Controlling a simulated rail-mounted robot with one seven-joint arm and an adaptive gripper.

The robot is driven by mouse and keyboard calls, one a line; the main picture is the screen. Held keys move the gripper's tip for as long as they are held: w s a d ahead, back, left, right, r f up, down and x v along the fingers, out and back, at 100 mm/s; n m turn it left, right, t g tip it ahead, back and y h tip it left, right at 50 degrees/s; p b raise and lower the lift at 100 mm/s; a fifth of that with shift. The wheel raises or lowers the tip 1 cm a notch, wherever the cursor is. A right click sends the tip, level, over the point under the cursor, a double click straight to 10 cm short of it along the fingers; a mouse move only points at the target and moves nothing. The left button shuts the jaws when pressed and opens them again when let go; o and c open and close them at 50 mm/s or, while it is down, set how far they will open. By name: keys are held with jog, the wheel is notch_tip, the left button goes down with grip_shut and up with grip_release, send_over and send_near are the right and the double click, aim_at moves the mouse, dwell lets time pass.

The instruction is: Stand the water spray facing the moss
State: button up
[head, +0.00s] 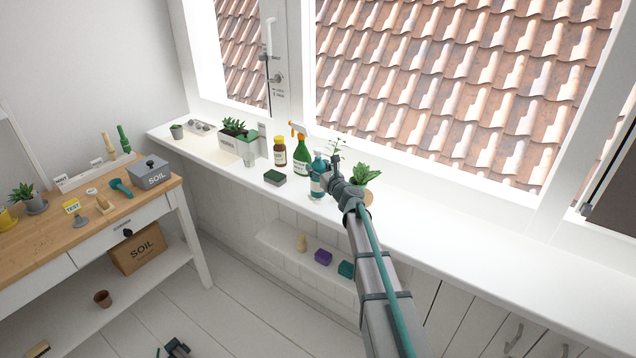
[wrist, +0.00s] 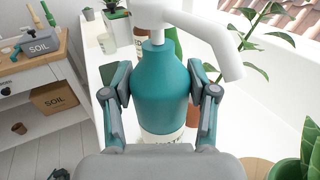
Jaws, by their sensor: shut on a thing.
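My gripper (wrist: 162,92) is shut on a teal bottle with a white pump head (wrist: 162,95), one pad on each side of its body. The bottle is upright, and its white spout points right in the wrist view. In the head view the teal bottle (head: 317,176) is at the windowsill, partly behind my gripper; I cannot tell whether its base touches the sill. A green bottle with an orange and white trigger head (head: 301,157) stands just left of it. A white planter with green plants (head: 236,144) stands further left; I cannot tell which thing is the moss.
A brown bottle (head: 280,153), a clear glass (head: 249,158) and a dark green block (head: 274,177) are on the sill (head: 450,235) to the left. A leafy potted plant (head: 366,178) is close on the right. The sill further right is clear. The window runs behind.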

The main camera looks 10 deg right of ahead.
grip_shut()
jog(key=shift+r, duration=0.15)
